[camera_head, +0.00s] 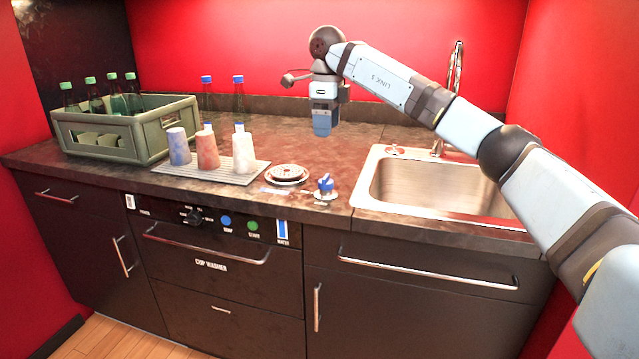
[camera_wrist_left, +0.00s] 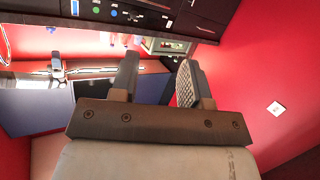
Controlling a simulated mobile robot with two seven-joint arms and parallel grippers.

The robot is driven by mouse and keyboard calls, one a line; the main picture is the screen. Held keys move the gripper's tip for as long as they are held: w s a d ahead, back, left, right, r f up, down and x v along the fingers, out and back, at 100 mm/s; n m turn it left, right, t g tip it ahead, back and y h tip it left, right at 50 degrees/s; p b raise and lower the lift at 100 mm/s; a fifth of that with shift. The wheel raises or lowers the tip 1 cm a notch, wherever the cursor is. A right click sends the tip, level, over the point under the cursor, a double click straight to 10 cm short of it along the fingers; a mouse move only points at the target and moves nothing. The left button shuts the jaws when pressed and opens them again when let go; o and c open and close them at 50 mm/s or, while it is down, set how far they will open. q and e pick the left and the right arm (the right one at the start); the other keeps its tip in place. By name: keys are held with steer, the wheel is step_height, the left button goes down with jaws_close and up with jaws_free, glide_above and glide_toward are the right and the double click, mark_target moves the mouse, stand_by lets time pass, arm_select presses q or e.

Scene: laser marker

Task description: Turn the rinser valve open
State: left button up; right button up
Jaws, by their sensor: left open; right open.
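The rinser valve is a small blue knob (camera_head: 325,183) on a pale base, on the counter near the front edge, just left of the sink. The round metal rinser (camera_head: 287,173) is beside it on the left. My right gripper (camera_head: 322,128) reaches over the counter from the right, pointing down. It is above and behind the valve in the head view, apart from it and empty. My left gripper (camera_wrist_left: 158,68) shows only in the left wrist view, its two fingers apart with nothing between them. The valve is not clear in that view.
A green crate (camera_head: 150,140) with bottles stands at the back left. Two bottles stand behind. The sink (camera_head: 440,190) is on the right.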

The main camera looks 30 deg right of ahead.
mark_target(326, 177)
step_height(326, 177, down, 12)
steer(key=b, duration=0.3)
steer(key=shift+s+f, duration=0.1)
arm_select(q)
step_height(326, 177, up, 6)
steer(key=d+t+h, duration=0.2)
steer(key=t, duration=0.1)
steer(key=shift+w+d+r+h, duration=0.2)
steer(key=shift+w+d+h, duration=0.15)
steer(key=shift+w+h, duration=0.05)
arm_select(e)
steer(key=shift+a+f, duration=0.1)
steer(key=shift+f, duration=0.55)
steer(key=shift+c, duration=0.4)
steer(key=c, duration=0.8)
arm_select(q)
steer(key=shift+r, duration=0.1)
arm_select(e)
steer(key=shift+c, duration=0.2)
